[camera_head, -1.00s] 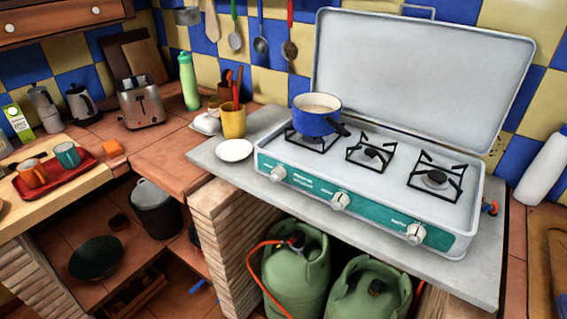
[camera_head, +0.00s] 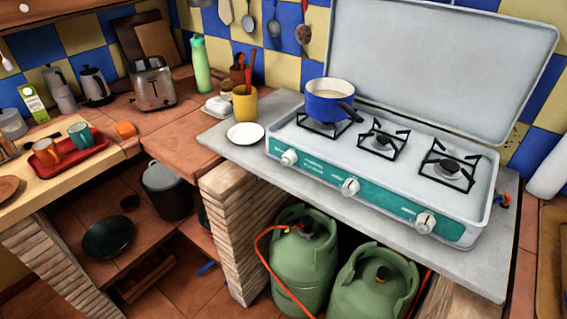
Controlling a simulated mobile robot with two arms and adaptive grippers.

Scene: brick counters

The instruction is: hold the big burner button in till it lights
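A white camping stove (camera_head: 385,180) with its lid (camera_head: 435,65) raised stands on a grey counter slab. Its teal front panel (camera_head: 320,171) carries three white knobs: a left knob (camera_head: 289,157), a middle knob (camera_head: 350,187) and a right knob (camera_head: 425,222). Behind them are three burners, including a middle burner (camera_head: 382,140) and a right burner (camera_head: 448,167). A blue pot (camera_head: 328,103) sits on the left burner, partly hiding it. I see no flame on the visible burners. Neither of my grippers is in view.
Two green gas bottles (camera_head: 303,258) with an orange hose stand under the slab. A white plate (camera_head: 245,134) and a yellow cup (camera_head: 244,104) are left of the stove. A toaster (camera_head: 153,84), a green bottle (camera_head: 200,66) and a red tray (camera_head: 92,148) stand farther left.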

